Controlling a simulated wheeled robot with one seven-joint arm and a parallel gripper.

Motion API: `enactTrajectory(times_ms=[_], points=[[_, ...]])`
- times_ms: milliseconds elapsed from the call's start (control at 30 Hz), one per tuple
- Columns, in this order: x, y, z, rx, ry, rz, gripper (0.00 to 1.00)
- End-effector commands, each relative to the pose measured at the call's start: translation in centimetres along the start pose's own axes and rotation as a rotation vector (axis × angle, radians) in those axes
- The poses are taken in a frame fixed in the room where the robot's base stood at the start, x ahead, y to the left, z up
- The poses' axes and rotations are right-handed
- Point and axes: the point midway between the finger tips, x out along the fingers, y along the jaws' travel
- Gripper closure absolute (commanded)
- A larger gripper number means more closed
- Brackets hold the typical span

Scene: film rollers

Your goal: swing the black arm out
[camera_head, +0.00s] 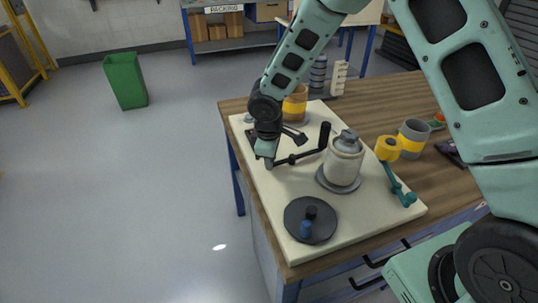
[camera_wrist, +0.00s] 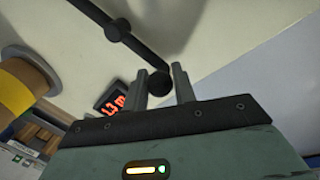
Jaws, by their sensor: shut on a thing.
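The black arm (camera_head: 303,156) lies low over the cream board (camera_head: 285,190). It runs from a thick upright black piece near the cream roller to my gripper (camera_head: 268,162). In the wrist view the black arm (camera_wrist: 125,33) comes in from the top, with a joint partway along. Its round black end sits between the two grey fingers of my gripper (camera_wrist: 161,86), which are shut on it. My gripper hides part of the arm's end in the head view.
A dark round plate (camera_head: 293,214) with a blue knob is at the board's near end. A teal lever (camera_head: 396,182) with a yellow head is at right. An orange-yellow roller (camera_head: 295,104) stands behind. A red-lit display (camera_wrist: 115,104) is close to my fingers. Open floor lies left.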

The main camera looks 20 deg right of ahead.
Motion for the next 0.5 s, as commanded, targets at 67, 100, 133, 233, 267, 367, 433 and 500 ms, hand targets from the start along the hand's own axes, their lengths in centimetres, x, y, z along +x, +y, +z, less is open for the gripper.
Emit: enactTrajectory(times_ms=[67, 100, 133, 233, 267, 367, 433, 500], points=[[-0.10, -0.25, 0.31, -0.050, 0.008, 0.001, 1.00], [-0.14, -0.37, 0.41, -0.074, 0.014, 0.001, 1.00], [-0.17, -0.44, 0.46, -0.091, 0.018, 0.001, 1.00], [-0.21, -0.68, 0.72, -0.138, 0.026, 0.001, 1.00], [-0.22, -0.74, 0.78, -0.150, 0.029, 0.001, 1.00], [-0.24, -0.87, 0.95, -0.182, 0.035, 0.001, 1.00], [-0.24, -0.94, 1.04, -0.198, 0.038, 0.001, 1.00], [-0.25, -0.99, 1.09, -0.208, 0.040, 0.001, 1.00]])
